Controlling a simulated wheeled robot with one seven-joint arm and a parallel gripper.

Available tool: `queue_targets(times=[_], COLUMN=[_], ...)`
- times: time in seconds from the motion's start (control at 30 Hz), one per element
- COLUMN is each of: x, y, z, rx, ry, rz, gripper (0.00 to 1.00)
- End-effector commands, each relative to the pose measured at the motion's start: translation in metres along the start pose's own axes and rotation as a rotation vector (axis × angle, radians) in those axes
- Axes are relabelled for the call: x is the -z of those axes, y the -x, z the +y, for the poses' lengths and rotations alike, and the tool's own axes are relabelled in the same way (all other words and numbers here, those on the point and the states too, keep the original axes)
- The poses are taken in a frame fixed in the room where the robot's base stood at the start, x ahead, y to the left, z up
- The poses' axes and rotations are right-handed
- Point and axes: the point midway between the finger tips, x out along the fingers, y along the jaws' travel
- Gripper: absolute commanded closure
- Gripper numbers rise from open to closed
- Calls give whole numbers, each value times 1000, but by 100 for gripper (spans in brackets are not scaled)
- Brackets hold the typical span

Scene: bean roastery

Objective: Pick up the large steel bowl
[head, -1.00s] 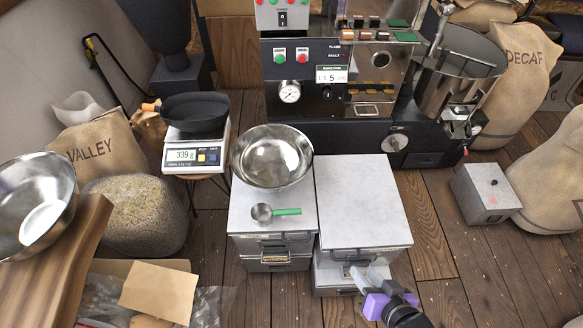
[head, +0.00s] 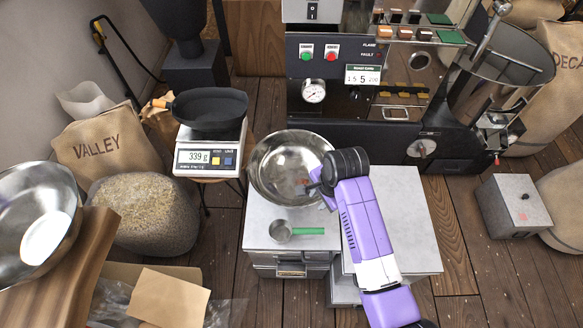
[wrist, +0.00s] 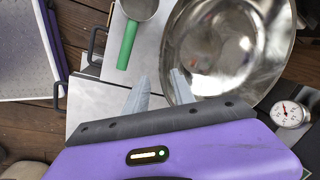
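A wide shiny steel bowl (head: 275,160) sits on the grey cabinet top in the middle of the head view. It also fills the upper right of the wrist view (wrist: 225,45). My gripper (wrist: 160,82) is open at the bowl's near rim. One finger appears over the rim on the bowl's side and the other is outside it; I cannot tell whether they touch it. Another large steel bowl (head: 38,215) rests on the wooden tabletop at the left, partly cut off.
A steel scoop with a green handle (head: 283,231) lies on the cabinet top (head: 262,212) in front of the bowl. A scale (head: 205,158) carrying a black pan (head: 210,108) stands to the left. The roaster (head: 360,115) stands close behind.

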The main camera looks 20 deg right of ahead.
Motion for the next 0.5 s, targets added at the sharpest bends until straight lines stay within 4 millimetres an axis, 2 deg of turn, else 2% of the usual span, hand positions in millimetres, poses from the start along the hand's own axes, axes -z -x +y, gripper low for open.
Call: queue_targets(times=[0.17, 0.5], x=[-1, 4], y=[-9, -46], z=[-1, -2], rx=[-5, -4], ry=[-4, -2], rz=[-4, -4], gripper=[70, 70])
